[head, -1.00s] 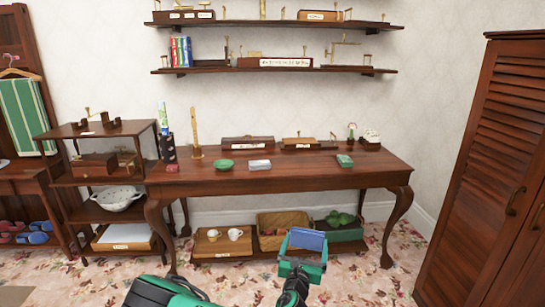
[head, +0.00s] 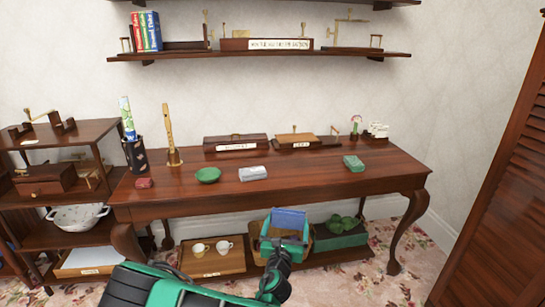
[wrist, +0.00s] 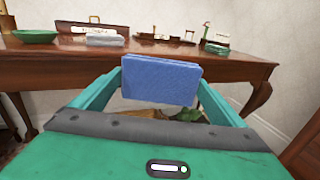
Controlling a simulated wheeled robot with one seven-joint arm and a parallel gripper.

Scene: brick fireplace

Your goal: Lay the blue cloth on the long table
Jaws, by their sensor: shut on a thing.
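The blue cloth (wrist: 160,80) is a folded flat block held upright between the fingertips of my gripper (head: 286,233). It also shows in the head view (head: 288,219). My gripper is shut on it, in front of the long table (head: 330,181) and below the height of its top in the head view. The long table is dark polished wood with curved legs. The bare wood between the grey-white item and the green block is visible.
On the table also stand a small red item (head: 144,183), a brass-coloured stand (head: 173,157) and wooden boxes (head: 235,148) at the back. A low shelf below holds a tray with cups (head: 212,262). Shelving stands left, a louvred cabinet (head: 500,190) right.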

